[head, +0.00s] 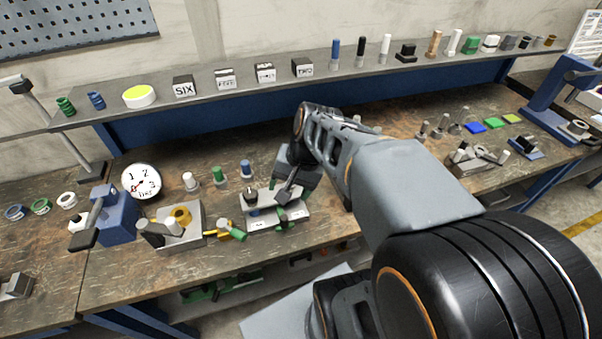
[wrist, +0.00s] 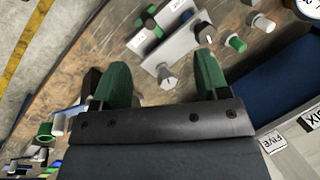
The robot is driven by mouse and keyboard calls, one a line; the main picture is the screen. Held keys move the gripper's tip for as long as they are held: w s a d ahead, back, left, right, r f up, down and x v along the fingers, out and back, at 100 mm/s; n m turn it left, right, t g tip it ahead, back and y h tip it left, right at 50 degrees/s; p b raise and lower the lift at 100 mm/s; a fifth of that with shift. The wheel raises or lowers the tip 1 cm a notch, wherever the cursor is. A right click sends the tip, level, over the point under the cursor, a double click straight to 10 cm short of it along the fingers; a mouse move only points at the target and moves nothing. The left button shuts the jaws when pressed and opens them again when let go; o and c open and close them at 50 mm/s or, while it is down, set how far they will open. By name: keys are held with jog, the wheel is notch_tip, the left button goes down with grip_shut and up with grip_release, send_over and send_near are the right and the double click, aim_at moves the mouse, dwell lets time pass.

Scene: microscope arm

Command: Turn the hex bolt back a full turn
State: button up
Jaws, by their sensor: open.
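The hex bolt (wrist: 167,76) is a grey six-sided head at the near end of a pale mounting block (wrist: 172,48) in the wrist view. My gripper (wrist: 161,70) has its two green-tipped fingers spread apart, one on each side of the bolt, with clear gaps and nothing held. In the head view my gripper (head: 290,195) is over the right part of the block (head: 262,226). The bolt is not clearly seen there, as my fingers cover that end. A dark-topped knob (wrist: 204,45) and a green-ended fitting (wrist: 150,22) are on or beside the block.
A yellow valve fixture (head: 182,216), a yellow-and-green handle (head: 226,233) and a dial gauge (head: 142,181) stand left of the block. Several coloured pegs stand behind it. A raised shelf (head: 215,92) runs along the back.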

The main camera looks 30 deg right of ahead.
jog(key=w+d+f+m+t+y+b, duration=0.1)
jog(key=w+d+f+m+t+y, duration=0.25)
jog(key=d+m, duration=0.5)
jog(key=w+d+f+m+t+y+b, duration=0.1)
jog(key=w+d+f+m+t+y, duration=0.3)
jog(key=d+m, duration=0.45)
jog(key=shift+g+y, duration=0.35)
jog(key=shift+g, duration=0.4)
jog(key=x, duration=0.4)
jog(key=p+x, duration=0.1)
jog(key=x, duration=0.3)
jog(key=p+x, duration=0.1)
jog(key=x, duration=0.4)
jog(key=shift+s+a+f, duration=0.15)
jog(key=shift+s, duration=0.2)
jog(key=shift+c, duration=0.3)
jog(key=c, duration=0.9)
jog(key=shift+o, duration=0.2)
jog(key=n+g+y, duration=0.2)
jog(key=n+g, duration=0.2)
jog(key=g, duration=0.1)
jog(key=shift+n, duration=0.3)
jog(key=o, duration=0.9)
